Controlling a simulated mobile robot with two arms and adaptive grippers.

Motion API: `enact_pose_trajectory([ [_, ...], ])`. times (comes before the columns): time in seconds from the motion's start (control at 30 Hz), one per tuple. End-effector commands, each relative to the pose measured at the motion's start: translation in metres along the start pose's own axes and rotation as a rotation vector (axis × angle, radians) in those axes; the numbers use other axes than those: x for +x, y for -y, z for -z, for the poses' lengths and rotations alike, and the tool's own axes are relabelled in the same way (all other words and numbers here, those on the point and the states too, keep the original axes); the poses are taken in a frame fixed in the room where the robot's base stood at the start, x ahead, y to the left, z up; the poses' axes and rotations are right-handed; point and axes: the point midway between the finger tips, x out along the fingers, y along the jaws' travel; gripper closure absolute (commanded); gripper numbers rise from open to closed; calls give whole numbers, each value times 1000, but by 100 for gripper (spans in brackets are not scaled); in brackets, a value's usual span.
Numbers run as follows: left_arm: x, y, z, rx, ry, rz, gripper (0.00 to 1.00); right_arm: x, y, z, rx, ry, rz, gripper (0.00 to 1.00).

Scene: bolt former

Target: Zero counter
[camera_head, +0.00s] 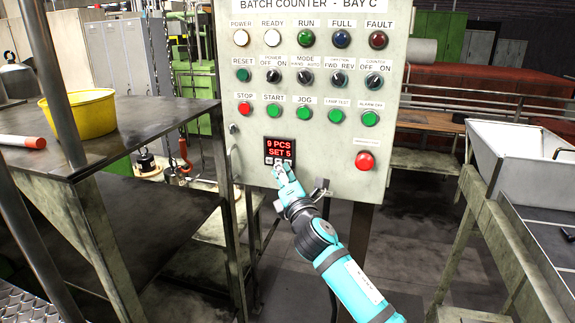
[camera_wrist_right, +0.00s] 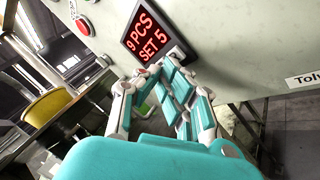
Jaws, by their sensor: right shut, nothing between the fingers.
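The batch counter display (camera_head: 280,151) sits low on the grey control panel (camera_head: 340,190) and reads "9 PCS / SET 5" in red. A row of small keys (camera_head: 270,161) lies along its lower edge. The display also shows in the right wrist view (camera_wrist_right: 147,35). My right gripper (camera_head: 279,170) is shut and empty, with its fingertips at the lower edge of the display, over part of the key row. In the right wrist view the fingers (camera_wrist_right: 158,68) hide the keys; I cannot tell whether they touch one. My left gripper is not in view.
Lamps, switches and buttons fill the panel above, with a red stop button (camera_head: 245,108) and a large red button (camera_head: 364,161). A metal table (camera_head: 110,150) with a yellow bowl (camera_head: 80,113) stands left. A white hopper (camera_head: 520,150) stands right.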

Motion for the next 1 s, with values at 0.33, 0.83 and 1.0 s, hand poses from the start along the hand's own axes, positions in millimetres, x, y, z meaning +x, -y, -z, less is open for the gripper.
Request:
enact_pose_trajectory([
  [0.33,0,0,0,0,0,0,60,0,0,0,0,0,0,100],
  [0.83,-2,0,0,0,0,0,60,-2,-1,1,1,-1,0,100],
  [1.0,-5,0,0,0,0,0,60,-7,-4,4,1,0,0,100],
])
